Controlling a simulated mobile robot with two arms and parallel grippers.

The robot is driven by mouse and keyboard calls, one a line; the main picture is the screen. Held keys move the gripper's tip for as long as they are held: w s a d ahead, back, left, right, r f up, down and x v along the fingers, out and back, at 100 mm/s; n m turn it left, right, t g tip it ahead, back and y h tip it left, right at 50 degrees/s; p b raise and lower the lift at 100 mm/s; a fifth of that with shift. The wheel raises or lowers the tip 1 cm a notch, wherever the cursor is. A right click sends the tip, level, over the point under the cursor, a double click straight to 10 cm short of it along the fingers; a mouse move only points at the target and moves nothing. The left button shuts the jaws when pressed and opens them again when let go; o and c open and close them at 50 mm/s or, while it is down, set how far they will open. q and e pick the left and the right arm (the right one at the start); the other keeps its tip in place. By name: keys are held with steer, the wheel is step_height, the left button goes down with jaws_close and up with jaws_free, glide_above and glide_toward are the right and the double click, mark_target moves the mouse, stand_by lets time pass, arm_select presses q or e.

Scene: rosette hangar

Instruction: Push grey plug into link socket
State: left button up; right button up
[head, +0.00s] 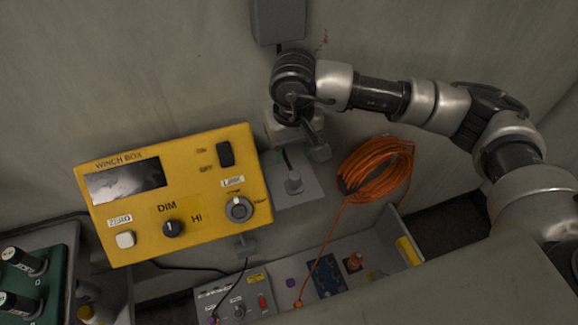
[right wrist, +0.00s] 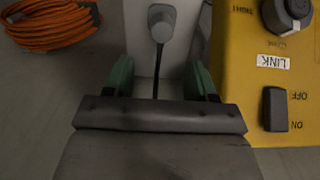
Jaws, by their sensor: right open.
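The grey plug (head: 293,184) sits on a light grey plate (head: 308,197) on the wall, just right of the yellow winch box (head: 190,240). A dark cable runs from the plug up towards my right gripper. The link socket (head: 239,209), a round dark grey fitting under the LINK label, is at the box's lower right. My right gripper (head: 300,152) is above the plug, open and empty. In the right wrist view its green-padded fingers (right wrist: 161,78) stand apart either side of the cable, with the plug (right wrist: 161,22) beyond the tips. My left gripper is not in view.
A coiled orange cable (head: 375,170) hangs right of the plate, its tail running down to a grey bin (head: 385,252) holding small parts. A grey control panel (head: 232,293) lies below the winch box. A green rack (head: 40,275) is at lower left.

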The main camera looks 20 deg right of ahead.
mark_target(295, 175)
steer(key=shift+s+r, duration=0.2)
steer(key=shift+s, duration=0.25)
steer(key=shift+s+r, duration=0.2)
steer(key=shift+s, duration=0.25)
steer(key=shift+s+f, duration=0.2)
steer(key=f, duration=0.1)
steer(key=f+b, duration=0.1)
steer(key=f, duration=0.3)
steer(key=shift+w+b, duration=0.25)
steer(key=shift+b, duration=0.1)
step_height(295, 175, down, 3)
steer(key=b, duration=0.4)
steer(key=shift+w+f, duration=0.1)
steer(key=shift+f, duration=0.1)
steer(key=shift+f+b, duration=0.3)
steer(key=shift+b, duration=0.15)
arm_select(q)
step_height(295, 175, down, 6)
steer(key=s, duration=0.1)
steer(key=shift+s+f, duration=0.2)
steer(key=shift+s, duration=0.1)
arm_select(e)
steer(key=shift+r, duration=0.1)
arm_select(q)
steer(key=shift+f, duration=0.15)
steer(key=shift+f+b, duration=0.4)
steer(key=shift+b, duration=0.1)
